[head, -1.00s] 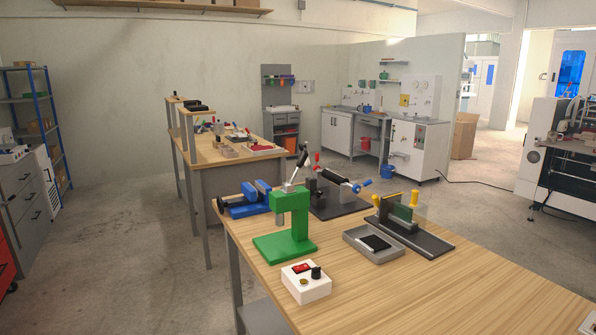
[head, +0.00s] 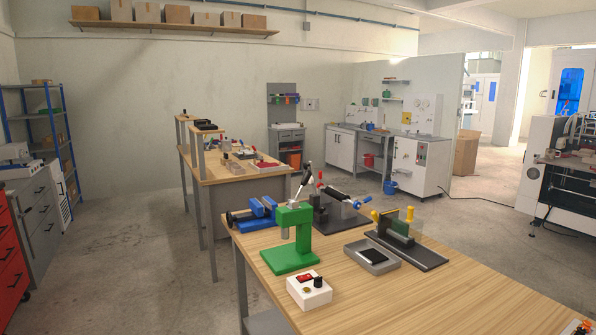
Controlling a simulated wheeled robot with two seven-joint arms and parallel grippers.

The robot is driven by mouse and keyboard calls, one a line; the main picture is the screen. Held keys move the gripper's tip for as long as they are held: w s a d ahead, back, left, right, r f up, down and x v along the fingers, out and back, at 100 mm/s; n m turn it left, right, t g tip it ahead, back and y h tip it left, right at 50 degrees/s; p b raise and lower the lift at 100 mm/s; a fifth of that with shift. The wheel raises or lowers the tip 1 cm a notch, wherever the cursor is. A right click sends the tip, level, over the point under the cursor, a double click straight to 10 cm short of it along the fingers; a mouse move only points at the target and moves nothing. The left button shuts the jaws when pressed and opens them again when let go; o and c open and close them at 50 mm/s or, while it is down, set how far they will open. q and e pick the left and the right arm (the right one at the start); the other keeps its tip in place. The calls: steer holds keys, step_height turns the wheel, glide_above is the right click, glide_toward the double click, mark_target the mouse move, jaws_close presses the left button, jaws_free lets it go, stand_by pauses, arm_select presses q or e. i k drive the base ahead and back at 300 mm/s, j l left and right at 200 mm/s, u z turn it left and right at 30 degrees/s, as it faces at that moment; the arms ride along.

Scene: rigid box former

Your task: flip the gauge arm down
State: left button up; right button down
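No part is clearly marked as the gauge arm. A dark-based fixture (head: 331,217) stands behind the green press. It carries a slanted dark lever (head: 341,194) with a blue end knob, pointing down to the right. I cannot tell which of these parts is the gauge arm. Neither of my grippers is in view.
The wooden bench (head: 420,300) also holds the green press (head: 294,240), a blue vise (head: 258,213), a grey tray (head: 372,259) with a dark slab, and a white switch box (head: 308,292). The bench front right is mostly bare. Open floor (head: 130,270) lies left.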

mark_target(312, 181)
steer(key=i+j+u, duration=0.15)
steer(key=i+j, duration=0.5)
steer(key=i+j+u, duration=0.1)
steer(key=i+j, duration=0.55)
steer(key=i+j+u, duration=0.15)
steer(key=i+j, duration=0.4)
steer(key=i, duration=0.2)
